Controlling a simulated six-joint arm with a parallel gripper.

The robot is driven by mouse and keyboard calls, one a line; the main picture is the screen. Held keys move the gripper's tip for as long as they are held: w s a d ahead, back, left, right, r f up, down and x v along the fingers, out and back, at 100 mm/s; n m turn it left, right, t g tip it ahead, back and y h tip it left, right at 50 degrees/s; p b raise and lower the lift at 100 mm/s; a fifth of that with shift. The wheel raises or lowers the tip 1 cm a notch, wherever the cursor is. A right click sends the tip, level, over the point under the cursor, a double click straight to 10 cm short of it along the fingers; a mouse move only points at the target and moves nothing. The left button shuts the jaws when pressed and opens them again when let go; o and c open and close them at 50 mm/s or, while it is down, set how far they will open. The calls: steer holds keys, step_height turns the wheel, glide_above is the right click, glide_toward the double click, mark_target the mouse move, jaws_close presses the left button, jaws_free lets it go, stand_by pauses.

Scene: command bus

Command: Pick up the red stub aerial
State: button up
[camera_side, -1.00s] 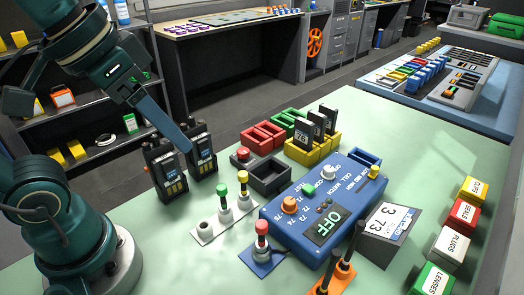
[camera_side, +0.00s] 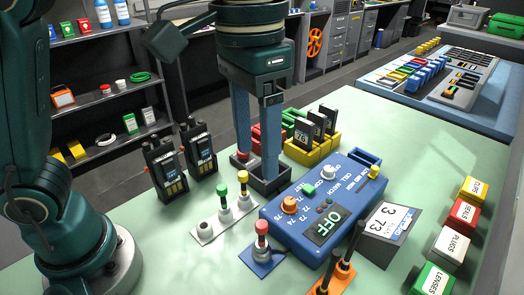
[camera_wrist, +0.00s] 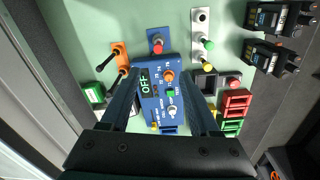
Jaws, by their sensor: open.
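The red stub aerial (camera_side: 261,228) stands upright on a small blue plate at the near left of the blue console (camera_side: 330,250). In the wrist view the red aerial (camera_wrist: 157,48) is at the console's upper end, just beyond my fingertips. My gripper (camera_side: 257,168) is open and empty, its fingers pointing down over the area behind the aerials, partly hiding a dark tray. In the wrist view the open fingers (camera_wrist: 160,70) flank the console. A green-topped aerial (camera_side: 222,192) and a yellow-topped aerial (camera_side: 243,180) stand on a white plate (camera_side: 206,232) that has an empty socket.
Two dark radios (camera_side: 165,168) stand at the left. A red-topped button (camera_side: 242,156) sits beside the gripper. Red, green and yellow racks (camera_side: 312,153) are behind the console. An orange holder with black sticks (camera_side: 345,272) is at the front; labelled boxes (camera_side: 462,213) line the right edge.

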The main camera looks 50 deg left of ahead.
mark_target(261, 243)
steer(key=f, duration=1.8)
steer(key=shift+d+f, duration=0.1)
steer(key=shift+d, duration=0.3)
jaws_close()
